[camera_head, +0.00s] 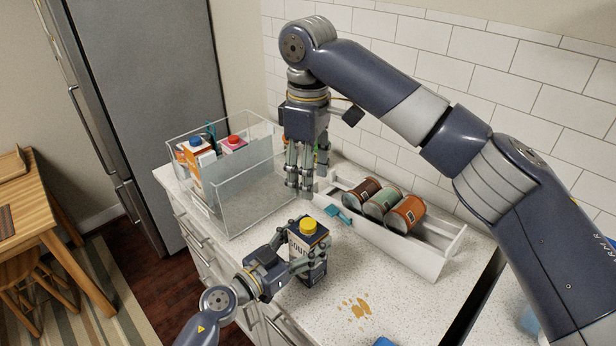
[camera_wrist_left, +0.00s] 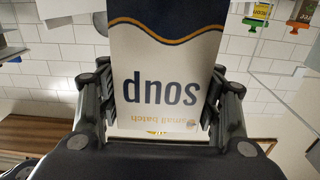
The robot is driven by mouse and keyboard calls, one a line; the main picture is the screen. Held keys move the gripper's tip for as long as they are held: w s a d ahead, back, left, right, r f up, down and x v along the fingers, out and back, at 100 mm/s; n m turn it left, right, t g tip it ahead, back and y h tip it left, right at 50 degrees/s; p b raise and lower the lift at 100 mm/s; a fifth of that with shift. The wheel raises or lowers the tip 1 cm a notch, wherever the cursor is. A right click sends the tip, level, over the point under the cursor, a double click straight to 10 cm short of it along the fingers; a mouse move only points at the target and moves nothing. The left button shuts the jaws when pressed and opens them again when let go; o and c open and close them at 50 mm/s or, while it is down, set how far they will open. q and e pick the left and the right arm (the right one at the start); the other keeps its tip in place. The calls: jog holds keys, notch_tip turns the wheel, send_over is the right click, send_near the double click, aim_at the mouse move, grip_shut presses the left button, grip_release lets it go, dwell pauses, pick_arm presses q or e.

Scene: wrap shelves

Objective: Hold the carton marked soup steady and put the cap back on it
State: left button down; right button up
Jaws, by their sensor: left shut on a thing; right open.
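The soup carton (camera_head: 299,243), dark and white, stands upright on the counter near its front edge. Its lettering fills the left wrist view (camera_wrist_left: 160,85), upside down there. A yellow cap (camera_head: 308,226) sits on the carton's top; I cannot tell how firmly it is seated. My left gripper (camera_head: 305,262) is shut on the carton, with fingers on both sides of it. My right gripper (camera_head: 301,188) hangs fingers down above the counter, behind the carton and apart from it. It is open, and I see nothing in it.
A clear bin (camera_head: 253,205) at the left holds cartons with a blue cap (camera_head: 195,141) and a red cap (camera_head: 235,140).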

pick_arm(q)
jog(key=shift+c, duration=2)
grip_release()
jog(key=shift+a, duration=0.1)
jog(key=v, duration=1.2)
